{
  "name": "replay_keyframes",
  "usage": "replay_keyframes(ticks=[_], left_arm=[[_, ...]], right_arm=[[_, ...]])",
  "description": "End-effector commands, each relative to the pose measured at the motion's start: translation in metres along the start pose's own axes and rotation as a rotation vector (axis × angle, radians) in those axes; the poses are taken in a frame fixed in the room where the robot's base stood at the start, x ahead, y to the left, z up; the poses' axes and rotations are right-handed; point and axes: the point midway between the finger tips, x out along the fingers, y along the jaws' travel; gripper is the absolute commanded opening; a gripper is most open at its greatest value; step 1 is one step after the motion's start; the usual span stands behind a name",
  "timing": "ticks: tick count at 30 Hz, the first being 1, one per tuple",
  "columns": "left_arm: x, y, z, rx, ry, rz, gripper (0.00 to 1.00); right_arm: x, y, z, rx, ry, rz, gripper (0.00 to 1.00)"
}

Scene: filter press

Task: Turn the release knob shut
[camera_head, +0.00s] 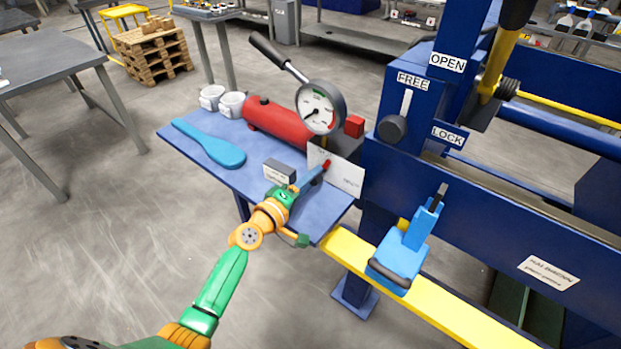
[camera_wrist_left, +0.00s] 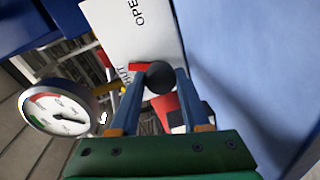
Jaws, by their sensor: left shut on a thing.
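The release knob (camera_wrist_left: 160,76) shows in the left wrist view as a dark round end between my fingers, with a red part beside it. The red part (camera_head: 326,164) also shows in the head view, just beyond my fingertips. Behind it is a white plate (camera_head: 346,178) lettered OPEN and SHUT, also in the wrist view (camera_wrist_left: 132,28). My left gripper (camera_head: 318,171) reaches over the blue bench and is shut on the knob. Its blue fingers (camera_wrist_left: 160,95) stand either side of it. The knob's exact turn is hard to tell. My right gripper is not in view.
A red cylinder (camera_head: 275,122) with a round gauge (camera_head: 320,107) and long lever stands behind. A blue paddle (camera_head: 213,146), a small grey block (camera_head: 279,171) and white cups (camera_head: 231,104) share the blue bench (camera_head: 322,214). The blue press (camera_head: 470,205) stands at right.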

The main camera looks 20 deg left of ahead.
Motion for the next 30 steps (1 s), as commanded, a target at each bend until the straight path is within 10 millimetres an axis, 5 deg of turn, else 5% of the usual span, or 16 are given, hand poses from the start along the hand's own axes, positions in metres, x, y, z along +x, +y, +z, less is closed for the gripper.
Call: replay_keyframes(ticks=[15,30], left_arm=[[0.0001,0.0,-0.0008,-0.335,-0.04,-0.006,0.0],[0.0002,-0.0001,-0.0007,-0.411,-0.049,-0.007,0.0]], right_arm=[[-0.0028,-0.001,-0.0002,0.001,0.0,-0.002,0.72],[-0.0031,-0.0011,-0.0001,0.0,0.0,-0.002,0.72]])
